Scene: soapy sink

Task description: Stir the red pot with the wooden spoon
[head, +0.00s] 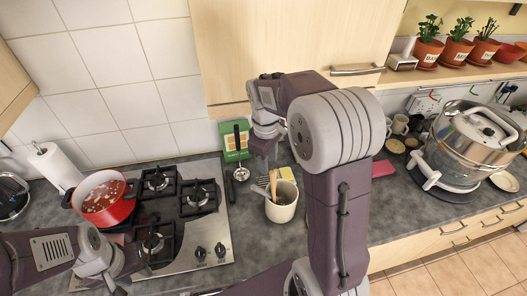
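A cream crock (282,212) on the counter right of the hob holds utensils. A brown wooden handle (273,184), possibly the wooden spoon, sticks up from it. My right gripper (263,170) points down just above the crock, close to the utensil tops. Its fingers are small and partly merged with the utensils, so its grip is unclear. My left gripper (121,272) is low at the left, in front of the pot; its finger opening is unclear.
The hob (215,225) has black grates and knobs. A black-handled ladle (238,155) stands by a green box (229,141) behind the crock. A paper towel roll (55,166) is left of the pot. A large glass-walled cooker (462,150) stands at the right.

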